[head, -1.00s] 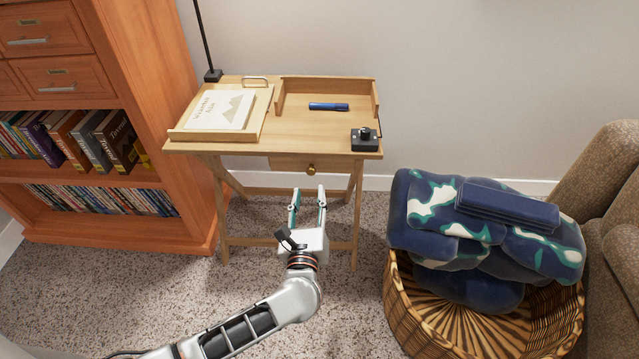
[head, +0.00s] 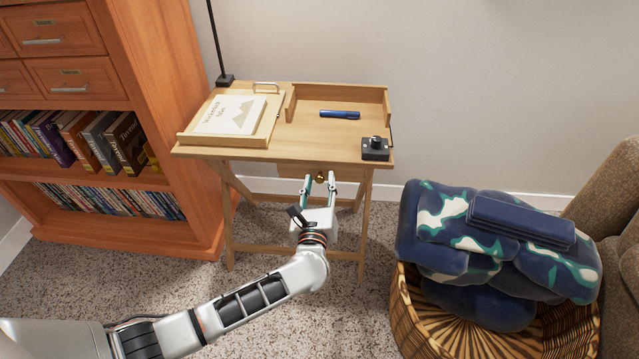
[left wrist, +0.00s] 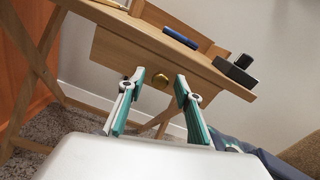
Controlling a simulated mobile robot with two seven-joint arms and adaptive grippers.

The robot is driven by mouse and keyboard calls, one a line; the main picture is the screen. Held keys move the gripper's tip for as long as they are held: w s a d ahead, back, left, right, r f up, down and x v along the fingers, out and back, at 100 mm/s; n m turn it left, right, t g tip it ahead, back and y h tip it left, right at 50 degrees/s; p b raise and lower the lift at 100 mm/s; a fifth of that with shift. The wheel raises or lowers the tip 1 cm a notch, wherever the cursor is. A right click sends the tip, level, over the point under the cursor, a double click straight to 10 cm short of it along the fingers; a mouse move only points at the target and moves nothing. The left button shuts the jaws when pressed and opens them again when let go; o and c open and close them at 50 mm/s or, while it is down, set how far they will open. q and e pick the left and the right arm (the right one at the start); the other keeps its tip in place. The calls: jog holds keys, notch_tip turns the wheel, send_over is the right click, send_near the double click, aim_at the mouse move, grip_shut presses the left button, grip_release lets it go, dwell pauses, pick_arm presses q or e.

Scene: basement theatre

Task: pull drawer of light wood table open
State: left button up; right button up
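The light wood table (head: 290,155) stands against the wall. Its drawer (head: 291,170) is under the right part of the top and looks shut; its front also shows in the left wrist view (left wrist: 122,58). A round brass knob (left wrist: 161,81) is on the drawer front, and it shows in the head view (head: 320,177) between my fingertips. My left gripper (head: 319,178) is open, its two fingers pointing at the knob, one on each side of it in the picture. In the left wrist view the fingertips (left wrist: 160,76) look apart from the knob. My right gripper is not in view.
On the table lie a book (head: 232,114), a blue pen (head: 340,114) and a small black box (head: 375,149). An orange wooden bookcase (head: 180,100) stands at left. A wicker basket (head: 407,318) with blankets stands at right. Carpet in front is clear.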

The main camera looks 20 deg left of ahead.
pick_arm(q)
grip_shut()
jog(key=v, duration=1.8)
jog(key=shift+s, duration=0.25)
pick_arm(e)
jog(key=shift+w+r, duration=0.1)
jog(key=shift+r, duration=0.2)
pick_arm(q)
grip_release()
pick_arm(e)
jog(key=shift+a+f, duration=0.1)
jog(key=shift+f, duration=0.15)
